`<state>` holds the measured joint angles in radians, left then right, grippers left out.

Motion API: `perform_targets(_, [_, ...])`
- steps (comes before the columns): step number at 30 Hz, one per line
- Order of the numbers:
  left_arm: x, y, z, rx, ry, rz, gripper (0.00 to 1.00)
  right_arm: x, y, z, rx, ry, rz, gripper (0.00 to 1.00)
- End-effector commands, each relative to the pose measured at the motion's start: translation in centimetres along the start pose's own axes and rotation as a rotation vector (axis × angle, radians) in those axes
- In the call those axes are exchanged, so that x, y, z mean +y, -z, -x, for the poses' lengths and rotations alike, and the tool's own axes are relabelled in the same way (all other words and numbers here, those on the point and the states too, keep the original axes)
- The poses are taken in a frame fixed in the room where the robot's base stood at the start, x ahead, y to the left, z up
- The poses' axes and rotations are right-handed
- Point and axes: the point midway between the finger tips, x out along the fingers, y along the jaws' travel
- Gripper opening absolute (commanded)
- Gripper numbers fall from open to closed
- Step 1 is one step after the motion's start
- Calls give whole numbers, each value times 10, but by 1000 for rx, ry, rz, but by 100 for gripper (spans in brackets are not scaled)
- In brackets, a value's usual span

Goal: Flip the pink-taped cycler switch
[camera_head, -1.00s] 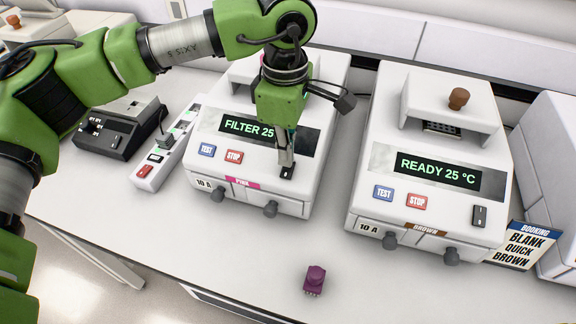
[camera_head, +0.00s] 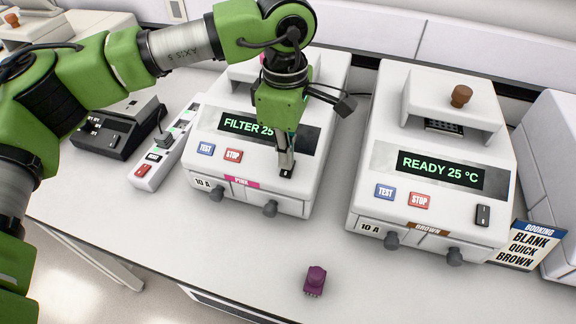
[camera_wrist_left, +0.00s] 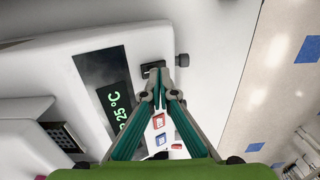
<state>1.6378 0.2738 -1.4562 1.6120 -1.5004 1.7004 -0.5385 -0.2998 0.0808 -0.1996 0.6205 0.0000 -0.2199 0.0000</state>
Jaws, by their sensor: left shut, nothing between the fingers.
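The pink-taped cycler (camera_head: 225,160) is the white machine in the middle of the head view, with pink tape (camera_head: 241,182) on its front edge. Its display reads FILTER 25, the rest hidden by my arm. Its black rocker switch (camera_head: 286,173) is at the panel's right end and also shows in the left wrist view (camera_wrist_left: 149,68). My left gripper (camera_head: 285,165) is shut and empty, pointing down with its tips at the switch. I cannot tell whether they touch it. In the left wrist view the closed fingertips (camera_wrist_left: 161,75) partly cover the switch.
The brown-taped cycler (camera_head: 425,210) stands to the right, reading READY 25 °C. A booking card (camera_head: 524,245) leans beside it. A purple knobbed piece (camera_head: 315,281) lies on the bench in front. A power strip (camera_head: 165,150) and a black device (camera_head: 115,130) stand left.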

Motion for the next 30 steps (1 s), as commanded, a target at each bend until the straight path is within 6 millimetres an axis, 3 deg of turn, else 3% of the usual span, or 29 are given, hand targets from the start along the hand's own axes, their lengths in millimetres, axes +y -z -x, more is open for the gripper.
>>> perform_targets(30, [0,0,-16,0,0,0,0,-2,-1,-15,0,2,0,40])
